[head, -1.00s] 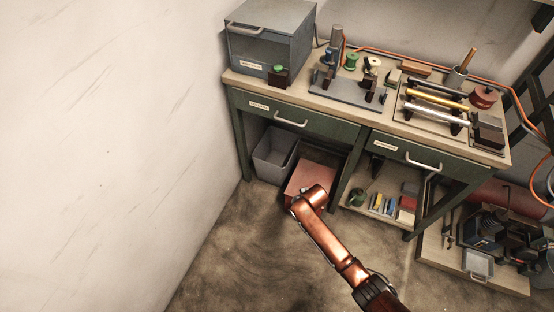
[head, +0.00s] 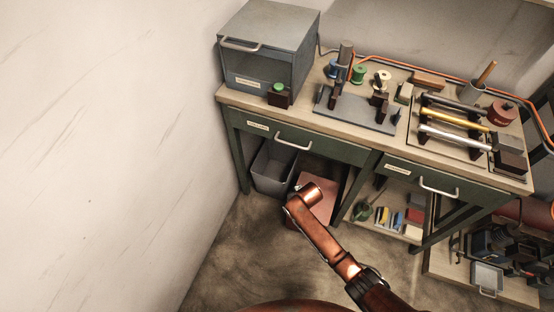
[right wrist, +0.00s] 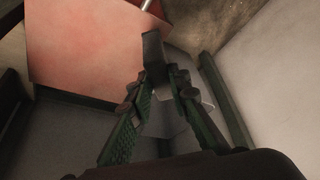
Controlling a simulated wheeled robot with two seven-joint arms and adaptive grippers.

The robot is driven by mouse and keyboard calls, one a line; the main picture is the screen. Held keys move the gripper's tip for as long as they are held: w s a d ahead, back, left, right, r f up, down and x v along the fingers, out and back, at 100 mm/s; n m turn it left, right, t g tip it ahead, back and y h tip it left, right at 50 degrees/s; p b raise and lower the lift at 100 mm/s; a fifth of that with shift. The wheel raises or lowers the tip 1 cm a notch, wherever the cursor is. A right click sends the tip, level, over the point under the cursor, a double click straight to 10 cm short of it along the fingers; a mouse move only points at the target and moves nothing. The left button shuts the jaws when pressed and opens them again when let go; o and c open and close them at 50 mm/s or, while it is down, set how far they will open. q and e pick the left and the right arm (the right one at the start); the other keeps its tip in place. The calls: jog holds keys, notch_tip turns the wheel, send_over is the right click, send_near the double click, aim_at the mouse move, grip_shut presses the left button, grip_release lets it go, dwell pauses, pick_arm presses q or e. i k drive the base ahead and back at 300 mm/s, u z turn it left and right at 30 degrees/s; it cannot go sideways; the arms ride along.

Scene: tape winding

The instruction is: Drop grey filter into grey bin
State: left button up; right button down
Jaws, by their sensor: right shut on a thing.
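In the right wrist view my right gripper (right wrist: 157,82) is shut on a small dark grey piece (right wrist: 153,52), which looks like the grey filter and sticks out past the fingertips. The grey bin (head: 272,168) stands open at the top under the left end of the workbench in the head view. Grey surfaces that look like the bin (right wrist: 62,125) lie beneath and around the fingers in the right wrist view. The gripper seems to be over or in it, but the exact height is unclear. In the head view the right gripper is hidden; my left gripper is not in view.
A pinkish-red box (head: 318,196) stands close to the right of the bin. The workbench's left leg (head: 240,158) and the pale wall (head: 110,150) are close on the left. The drawer (head: 290,136) overhangs the bin. Tools cover the benchtop.

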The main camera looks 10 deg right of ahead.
aim_at(279, 178)
jog(key=u, duration=0.05)
jog(key=i, duration=1)
